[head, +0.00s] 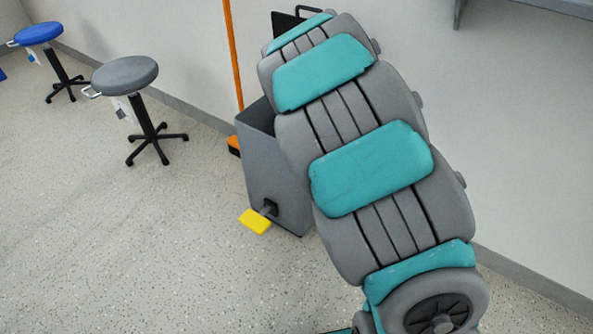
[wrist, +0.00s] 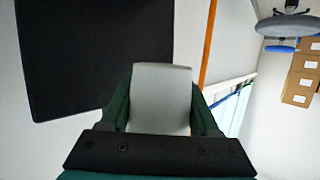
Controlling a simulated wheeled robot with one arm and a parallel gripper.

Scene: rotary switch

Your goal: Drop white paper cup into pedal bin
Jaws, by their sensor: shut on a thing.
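The white paper cup (wrist: 162,92) is between the two dark green fingers of my gripper (wrist: 162,105) in the wrist view, and the gripper is shut on it. The pedal bin (head: 272,160) is a tall grey box with a yellow pedal (head: 255,221) low at its front. Its black lid (head: 285,22) appears raised behind my arm. A large dark panel (wrist: 95,50), which looks like the lid, fills the upper left of the wrist view, beside the cup. My arm covers the bin's right part and much of its opening. Cup and gripper are hidden in the head view.
An orange pole (head: 233,55) with an orange base stands just left of the bin, against the wall. A grey stool (head: 125,75) and a blue stool (head: 38,33) are farther left. The speckled floor in front of the bin is clear.

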